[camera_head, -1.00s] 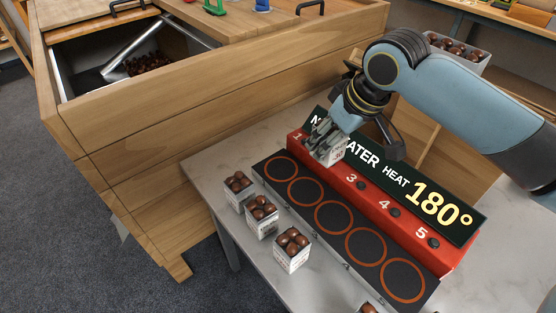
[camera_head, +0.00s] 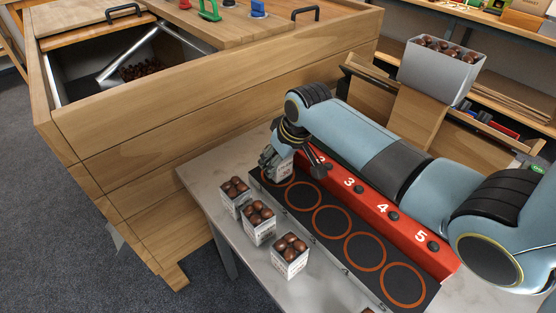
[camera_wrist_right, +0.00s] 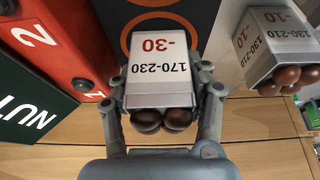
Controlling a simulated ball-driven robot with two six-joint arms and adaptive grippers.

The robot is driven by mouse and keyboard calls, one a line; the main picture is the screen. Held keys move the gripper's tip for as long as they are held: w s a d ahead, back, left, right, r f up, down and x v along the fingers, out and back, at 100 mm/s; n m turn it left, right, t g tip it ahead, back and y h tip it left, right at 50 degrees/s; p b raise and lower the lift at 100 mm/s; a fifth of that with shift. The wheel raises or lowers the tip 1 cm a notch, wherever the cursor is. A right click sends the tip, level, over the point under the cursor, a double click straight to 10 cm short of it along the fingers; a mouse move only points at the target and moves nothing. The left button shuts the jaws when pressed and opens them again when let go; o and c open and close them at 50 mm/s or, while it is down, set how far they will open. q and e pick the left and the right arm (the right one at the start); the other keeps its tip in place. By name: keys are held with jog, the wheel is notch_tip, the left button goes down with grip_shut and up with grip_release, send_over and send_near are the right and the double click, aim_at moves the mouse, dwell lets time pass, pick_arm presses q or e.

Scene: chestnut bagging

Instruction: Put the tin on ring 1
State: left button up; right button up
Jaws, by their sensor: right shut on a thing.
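My right gripper (camera_head: 277,170) is shut on a white tin (camera_head: 285,170) of chestnuts, at the far left end of the black heater plate (camera_head: 385,269). In the right wrist view the tin (camera_wrist_right: 160,85) sits between the fingers (camera_wrist_right: 162,100), with the label "170-230" and "-30", and chestnuts show at its open end. The tin and gripper cover part of ring 1 (camera_head: 290,181); whether the tin touches the plate is unclear. Rings 2 (camera_head: 304,212), 3 and beyond are bare. My left gripper is not in view.
Three filled tins stand along the table's left side: one (camera_head: 235,204), another (camera_head: 258,231), a third (camera_head: 290,267). The red panel (camera_head: 372,206) with numbered knobs borders the rings. My right arm hides much of the heater sign. A grey chestnut bin (camera_head: 438,77) stands behind.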

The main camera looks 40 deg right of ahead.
jog(key=shift+f, duration=0.15)
jog(key=o, duration=1.2)
jog(key=shift+r, duration=0.4)
jog(key=p+v, duration=0.1)
jog(key=v, duration=1)
jog(key=shift+s+r, duration=0.2)
jog(key=shift+a, duration=0.1)
